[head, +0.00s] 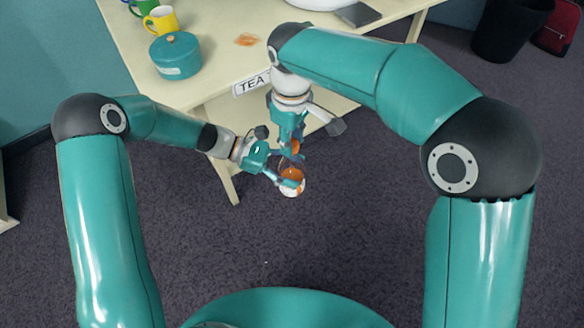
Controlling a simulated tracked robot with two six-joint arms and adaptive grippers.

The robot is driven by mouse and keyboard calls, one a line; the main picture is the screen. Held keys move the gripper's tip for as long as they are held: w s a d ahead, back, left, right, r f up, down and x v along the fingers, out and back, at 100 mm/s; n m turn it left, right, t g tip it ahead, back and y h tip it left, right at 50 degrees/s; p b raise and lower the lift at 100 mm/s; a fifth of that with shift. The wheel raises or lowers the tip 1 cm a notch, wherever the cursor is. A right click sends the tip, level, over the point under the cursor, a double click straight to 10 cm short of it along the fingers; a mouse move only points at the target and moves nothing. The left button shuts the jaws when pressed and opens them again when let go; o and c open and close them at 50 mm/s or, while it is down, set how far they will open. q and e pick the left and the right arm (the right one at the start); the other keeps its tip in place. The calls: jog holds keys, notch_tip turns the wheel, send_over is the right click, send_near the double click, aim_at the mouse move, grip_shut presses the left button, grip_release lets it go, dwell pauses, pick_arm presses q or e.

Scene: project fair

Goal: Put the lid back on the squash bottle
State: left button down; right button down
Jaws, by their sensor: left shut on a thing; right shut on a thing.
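The squash bottle (292,188), orange and white, is held out in front of the table, over the floor. My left gripper (281,180) is shut on it from the left, and its fingers hide part of it. The lid (295,146), a small orange piece, is in my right gripper (291,154), which is shut on it and points down. The lid appears just above the bottle in the picture. I cannot tell how wide the gap between them is, nor whether they are lined up.
The cream table (214,95) with a "TEA" sign (250,85) stands behind the grippers. The grey carpet (330,240) is clear.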

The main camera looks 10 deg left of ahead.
jog(key=c, duration=0.8)
grip_release()
jog(key=shift+o, duration=0.2)
jog(key=shift+r, duration=0.1)
notch_tip(320, 180, up, 12)
jog(key=shift+w+f, duration=0.15)
jog(key=shift+f, duration=0.1)
jog(key=w+d+f+t+y, duration=0.1)
jog(key=w+d+f+y, duration=0.1)
jog(key=w+f, duration=0.7)
jog(key=d+f+m+y, duration=0.1)
jog(key=d+f+m, duration=0.25)
jog(key=f, duration=1.15)
jog(key=s+d+f+m, duration=0.3)
jog(key=s+f, duration=0.2)
jog(key=s, duration=0.4)
jog(key=s+d+f+m, duration=0.4)
jog(key=s+f, duration=0.2)
jog(key=s, duration=0.3)
jog(key=s+d+f+m+y, duration=0.1)
jog(key=s+d+f+m, duration=0.3)
jog(key=s, duration=0.5)
notch_tip(320, 180, down, 2)
jog(key=shift+d+f, duration=0.15)
